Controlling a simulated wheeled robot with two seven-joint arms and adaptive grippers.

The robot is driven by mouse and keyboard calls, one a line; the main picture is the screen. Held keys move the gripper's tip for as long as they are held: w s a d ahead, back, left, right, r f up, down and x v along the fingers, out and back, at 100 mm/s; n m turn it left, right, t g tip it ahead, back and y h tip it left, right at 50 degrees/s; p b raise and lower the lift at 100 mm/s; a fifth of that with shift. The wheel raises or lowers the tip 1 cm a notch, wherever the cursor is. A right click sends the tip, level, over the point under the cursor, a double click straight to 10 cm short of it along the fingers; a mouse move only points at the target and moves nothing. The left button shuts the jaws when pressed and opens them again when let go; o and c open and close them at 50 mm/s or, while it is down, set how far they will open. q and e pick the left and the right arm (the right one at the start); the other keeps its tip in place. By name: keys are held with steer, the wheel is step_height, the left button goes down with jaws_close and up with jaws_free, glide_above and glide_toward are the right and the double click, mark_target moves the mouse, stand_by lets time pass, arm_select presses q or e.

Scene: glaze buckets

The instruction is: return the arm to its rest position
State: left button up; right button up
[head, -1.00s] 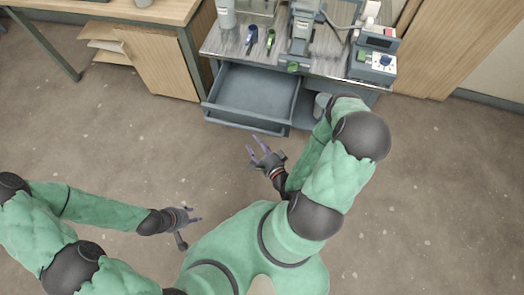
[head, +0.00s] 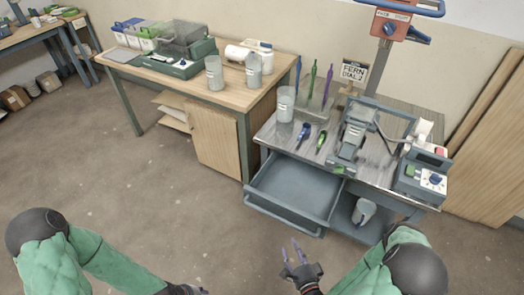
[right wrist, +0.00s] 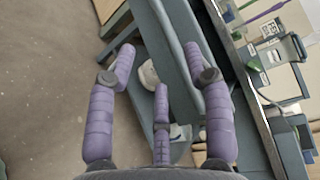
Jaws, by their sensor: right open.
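My right gripper (head: 295,255) is low in the head view, in front of the open drawer (head: 292,193), with its purple fingers spread and nothing between them. In the right wrist view its fingers (right wrist: 160,85) are apart and empty, with the workbench beyond them. My right arm comes in from the lower right, bent at a dark elbow. My left arm comes in from the lower left. My left gripper (head: 190,289) is cut off by the bottom edge, and its fingers are barely visible.
The metal workbench (head: 375,165) holds a clear container (head: 286,104), a blue tool, a green tool, a stand and a control box (head: 421,177). A bucket (head: 363,211) stands on its lower shelf. A wooden table (head: 215,105) stands to the left. The floor (head: 150,205) between is clear.

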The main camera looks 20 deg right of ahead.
steer(key=w+a+f+n+g+y+p, duration=0.1)
steer(key=w+a+f+n+g+y, duration=0.3)
steer(key=a+f+n+g, duration=0.4)
steer(key=s+a+r+n+g+y+p, duration=0.1)
steer(key=s+a+r+n+g, duration=0.3)
steer(key=s+a+n+g, duration=0.3)
steer(key=s+n+g, duration=0.1)
steer(key=n, duration=0.2)
steer(key=shift+r+p, duration=0.3)
